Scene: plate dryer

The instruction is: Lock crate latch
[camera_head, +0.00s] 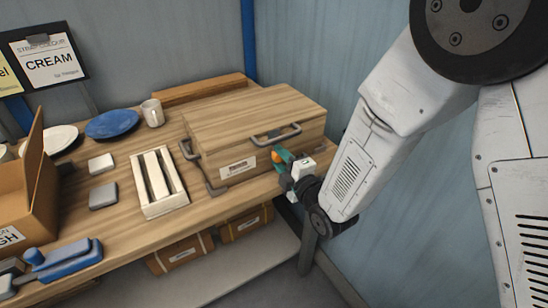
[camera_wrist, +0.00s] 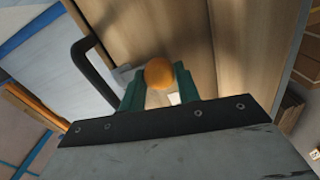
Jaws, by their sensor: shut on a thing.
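The wooden crate (camera_head: 215,135) stands closed on the right part of the bench, with a white label (camera_head: 238,167) on its front. The crate latch has an orange knob (camera_head: 276,156) at the crate's front, right of the label. My gripper (camera_head: 283,157) has green fingers and is shut on this knob. In the wrist view the orange knob (camera_wrist: 159,72) sits between the two green fingers (camera_wrist: 159,88), in front of the wood. Fingers and wrist hide most of the latch, so its locked or unlocked state cannot be told.
A grey handle (camera_head: 283,134) juts from the crate just above my gripper; it shows dark in the wrist view (camera_wrist: 88,62). A slatted wooden rack (camera_head: 158,182) stands left of the crate. A mug (camera_head: 153,112) and a blue plate (camera_head: 112,123) are farther back. A blue wall is at right.

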